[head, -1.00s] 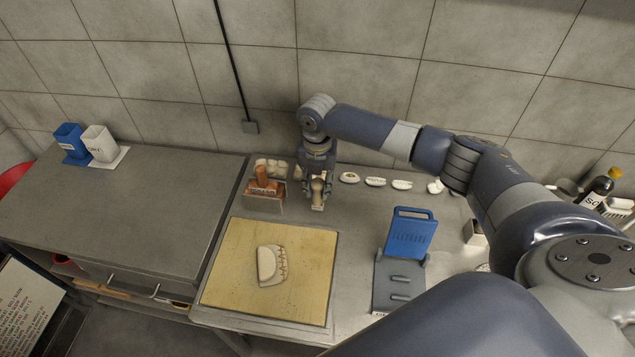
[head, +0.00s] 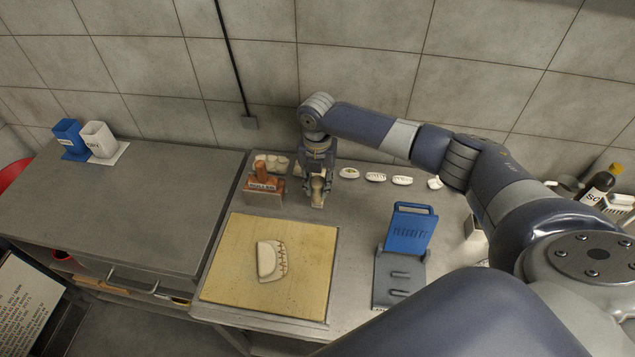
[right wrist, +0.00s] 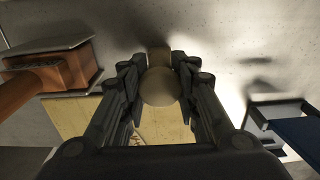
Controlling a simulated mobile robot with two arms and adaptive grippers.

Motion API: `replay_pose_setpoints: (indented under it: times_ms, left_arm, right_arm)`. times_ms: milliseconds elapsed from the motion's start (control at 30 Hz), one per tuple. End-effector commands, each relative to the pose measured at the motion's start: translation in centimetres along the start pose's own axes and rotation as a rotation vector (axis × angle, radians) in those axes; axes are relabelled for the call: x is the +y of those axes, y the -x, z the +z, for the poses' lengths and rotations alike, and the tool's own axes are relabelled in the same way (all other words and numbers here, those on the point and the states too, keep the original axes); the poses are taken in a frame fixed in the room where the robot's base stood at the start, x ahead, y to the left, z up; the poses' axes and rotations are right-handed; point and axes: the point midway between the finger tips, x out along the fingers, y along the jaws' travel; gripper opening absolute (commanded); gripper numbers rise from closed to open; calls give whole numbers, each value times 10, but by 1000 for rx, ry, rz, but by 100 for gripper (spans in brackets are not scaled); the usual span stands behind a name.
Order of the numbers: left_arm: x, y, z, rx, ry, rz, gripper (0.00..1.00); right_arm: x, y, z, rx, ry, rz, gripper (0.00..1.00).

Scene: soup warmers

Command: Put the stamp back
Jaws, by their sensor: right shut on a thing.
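A pale wooden stamp with a rounded handle (head: 317,187) is in my right gripper (head: 317,199), which is shut on it. It also shows from above between the fingers in the right wrist view (right wrist: 160,88). The stamp is upright, low over or on the steel counter behind the board; I cannot tell whether its base touches. To its left is a brown holder (head: 264,197) with a label and a reddish-brown handled piece (head: 262,174), also at the left of the right wrist view (right wrist: 62,72). My left gripper is not in view.
A yellow board (head: 225,290) with a pale, crimped dough piece (head: 270,261) lies in front. A blue stand (head: 411,230) is to the right. Several white oval pieces (head: 376,177) line the back. A tray of pale lumps (head: 271,162) sits behind the brown holder.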

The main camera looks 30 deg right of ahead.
Motion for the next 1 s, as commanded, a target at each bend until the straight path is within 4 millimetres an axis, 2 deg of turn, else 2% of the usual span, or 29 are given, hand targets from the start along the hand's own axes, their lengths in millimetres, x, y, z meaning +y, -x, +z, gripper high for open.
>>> replay_pose_setpoints:
  times_ms: [300, 333, 400, 433, 767, 867, 1000]
  left_arm:
    - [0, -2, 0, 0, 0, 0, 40]
    - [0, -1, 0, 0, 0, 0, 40]
    - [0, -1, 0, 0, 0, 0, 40]
    - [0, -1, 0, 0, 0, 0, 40]
    - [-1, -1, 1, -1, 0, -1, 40]
    - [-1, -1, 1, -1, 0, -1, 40]
    - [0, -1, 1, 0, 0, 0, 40]
  right_arm:
    - [0, -4, 0, 0, 0, 1, 0]
    - [0, -4, 0, 0, 0, 1, 34]
    - [0, -4, 0, 0, 0, 1, 50]
    - [0, -4, 0, 0, 0, 1, 52]
    - [0, -3, 0, 0, 0, 0, 52]
    - [0, 5, 1, -1, 0, 1, 52]
    - [1, 28, 1, -2, 2, 3, 52]
